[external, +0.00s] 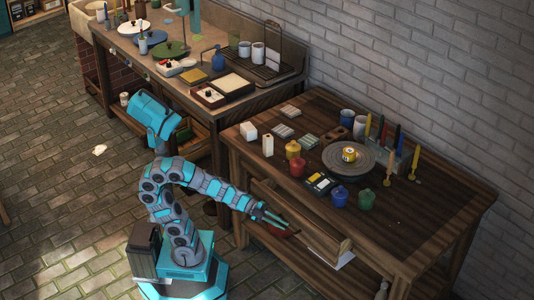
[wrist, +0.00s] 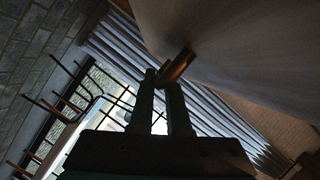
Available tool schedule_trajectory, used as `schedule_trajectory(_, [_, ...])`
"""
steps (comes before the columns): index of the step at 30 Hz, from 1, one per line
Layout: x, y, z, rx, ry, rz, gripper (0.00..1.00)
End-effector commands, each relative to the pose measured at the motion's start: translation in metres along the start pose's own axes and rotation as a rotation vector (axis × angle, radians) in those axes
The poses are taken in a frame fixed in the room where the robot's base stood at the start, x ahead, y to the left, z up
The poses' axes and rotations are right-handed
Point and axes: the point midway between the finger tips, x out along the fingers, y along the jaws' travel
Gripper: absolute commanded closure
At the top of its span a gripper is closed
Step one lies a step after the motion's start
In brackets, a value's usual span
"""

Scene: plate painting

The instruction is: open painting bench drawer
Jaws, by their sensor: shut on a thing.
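The painting bench (external: 440,225) is a dark wooden table at the right. Its drawer (external: 305,218) has a long brown front on the side facing me. My gripper (external: 279,222) is in front of that drawer front, at its lower middle. In the wrist view my two dark fingers (wrist: 165,78) are close together, with a small copper-brown handle (wrist: 178,65) at their tips. The handle joins a large grey surface at the upper right.
The bench top holds a grey wheel (external: 350,172) with a yellow cup, paint jars (external: 340,196), candlesticks (external: 389,170) and tiles. A second bench (external: 195,102) with pots stands behind at the left. The paved floor (external: 60,200) at the left is mostly clear.

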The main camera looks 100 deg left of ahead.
Motion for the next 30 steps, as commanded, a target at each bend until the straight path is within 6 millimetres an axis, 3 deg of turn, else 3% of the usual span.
schedule_trajectory(3, [-0.004, 0.010, -0.015, 0.004, 0.013, 0.001, 1.00])
schedule_trajectory(12, [-0.015, 0.024, -0.037, 0.000, 0.014, -0.001, 1.00])
schedule_trajectory(26, [-0.017, 0.026, -0.039, -0.003, 0.008, -0.001, 1.00])
schedule_trajectory(27, [-0.017, 0.026, -0.038, -0.003, 0.007, -0.001, 0.81])
schedule_trajectory(30, [-0.017, 0.026, -0.038, -0.003, 0.006, -0.001, 0.69])
